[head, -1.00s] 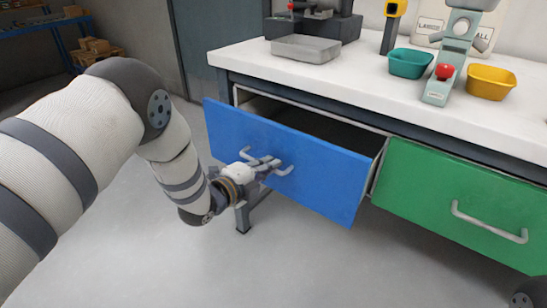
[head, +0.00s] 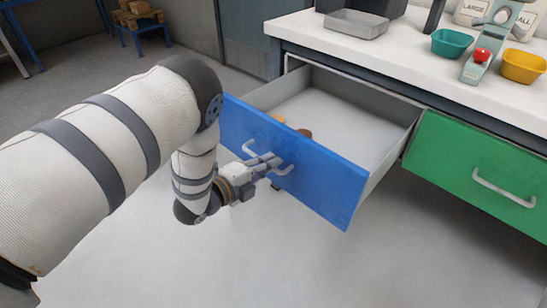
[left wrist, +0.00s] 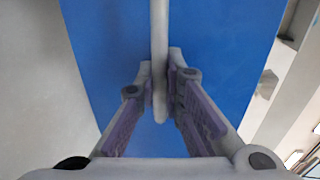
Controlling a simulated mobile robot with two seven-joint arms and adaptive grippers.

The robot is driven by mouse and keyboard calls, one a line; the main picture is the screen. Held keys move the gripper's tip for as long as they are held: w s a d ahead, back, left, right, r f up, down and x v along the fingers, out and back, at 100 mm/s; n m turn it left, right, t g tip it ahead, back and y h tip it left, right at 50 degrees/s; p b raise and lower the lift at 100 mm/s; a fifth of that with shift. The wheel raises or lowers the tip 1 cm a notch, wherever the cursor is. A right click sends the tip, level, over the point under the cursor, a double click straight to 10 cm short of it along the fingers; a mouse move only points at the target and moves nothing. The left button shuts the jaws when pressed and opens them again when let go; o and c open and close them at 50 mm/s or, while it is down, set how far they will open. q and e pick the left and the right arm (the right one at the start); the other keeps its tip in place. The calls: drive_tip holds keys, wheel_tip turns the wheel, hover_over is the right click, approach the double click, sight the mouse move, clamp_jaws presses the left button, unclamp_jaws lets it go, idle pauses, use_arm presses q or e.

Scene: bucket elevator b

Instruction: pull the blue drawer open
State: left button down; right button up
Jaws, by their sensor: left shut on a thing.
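The blue drawer (head: 320,178) under the workbench is pulled well out, and its grey inside shows. Its handle (head: 283,170) is a pale bar on the front. My left gripper (head: 270,162) is at the middle of the drawer front, shut on this handle. In the left wrist view the handle (left wrist: 159,60) runs between the two fingers (left wrist: 160,95), with the blue front (left wrist: 225,50) behind. A small orange thing and a brown thing (head: 304,132) lie inside, close behind the front, partly hidden by it. My right gripper is not in view.
A green drawer (head: 470,165) to the right is shut. The white bench top (head: 400,60) above carries a grey tray (head: 356,24), a teal bin (head: 450,44) and a yellow bin (head: 524,66). The floor in front is clear.

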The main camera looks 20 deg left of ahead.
use_arm(q)
drive_tip(key=shift+s+a, duration=0.1)
drive_tip(key=shift+s, duration=0.1)
drive_tip(key=c, duration=1.7)
unclamp_jaws()
drive_tip(key=v, duration=1.2)
